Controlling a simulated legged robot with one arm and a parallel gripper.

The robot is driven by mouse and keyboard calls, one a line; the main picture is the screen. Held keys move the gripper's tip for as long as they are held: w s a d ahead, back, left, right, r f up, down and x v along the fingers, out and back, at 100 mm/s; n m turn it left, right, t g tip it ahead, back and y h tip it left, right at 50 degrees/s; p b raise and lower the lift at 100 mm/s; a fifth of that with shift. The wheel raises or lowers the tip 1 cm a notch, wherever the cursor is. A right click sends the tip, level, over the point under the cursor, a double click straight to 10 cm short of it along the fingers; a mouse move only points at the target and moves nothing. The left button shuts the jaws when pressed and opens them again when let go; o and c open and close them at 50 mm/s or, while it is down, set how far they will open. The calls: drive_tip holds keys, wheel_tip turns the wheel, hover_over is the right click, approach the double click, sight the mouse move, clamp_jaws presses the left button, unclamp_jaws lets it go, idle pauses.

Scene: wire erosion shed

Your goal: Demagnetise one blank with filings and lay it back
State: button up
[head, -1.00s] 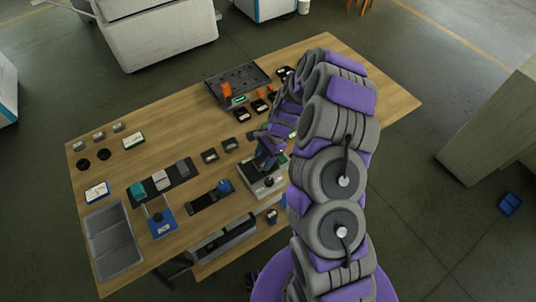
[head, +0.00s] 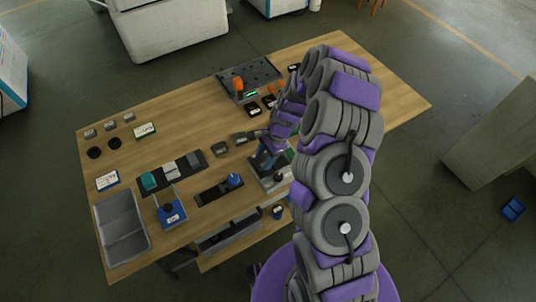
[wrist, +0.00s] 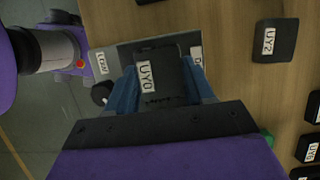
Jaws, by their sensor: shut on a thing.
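My gripper (wrist: 162,88) is shut on a black blank labelled UY0 (wrist: 172,72), which sits between its blue fingers. Dark specks show on the blank's near part; I cannot tell for sure that they are filings. Under the blank in the wrist view is a grey device with labels (wrist: 126,55) and a dark knob (wrist: 101,93). In the head view my gripper (head: 267,158) is just over this grey device (head: 276,181) at the table's near edge. I cannot tell whether the blank touches it. Another black blank, UY2 (wrist: 275,40), lies on the wood to the right.
A dark tray with an orange item (head: 238,85) stands at the back. Further black blanks (head: 253,109) lie in front of it. A grey bin (head: 122,256), a blue-based stand (head: 170,216) and a dark mat with blocks (head: 172,172) are left.

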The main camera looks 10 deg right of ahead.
sight(256, 163)
drive_tip(key=shift+d, duration=0.6)
drive_tip(key=shift+s+a+p, duration=0.15)
drive_tip(key=shift+a+p, duration=0.15)
drive_tip(key=shift+a, duration=0.5)
drive_tip(key=shift+s+a+p, duration=0.15)
drive_tip(key=shift+a+p, duration=0.15)
drive_tip(key=shift+a, duration=0.5)
drive_tip(key=shift+a, duration=0.1)
drive_tip(key=shift+a, duration=0.25)
drive_tip(key=shift+a, duration=0.2)
drive_tip(key=shift+d+p, duration=0.25)
drive_tip(key=shift+p, duration=0.15)
drive_tip(key=shift+a+r+p, duration=0.1)
drive_tip(key=shift+r+p, duration=2.5)
drive_tip(key=shift+r, duration=1.2)
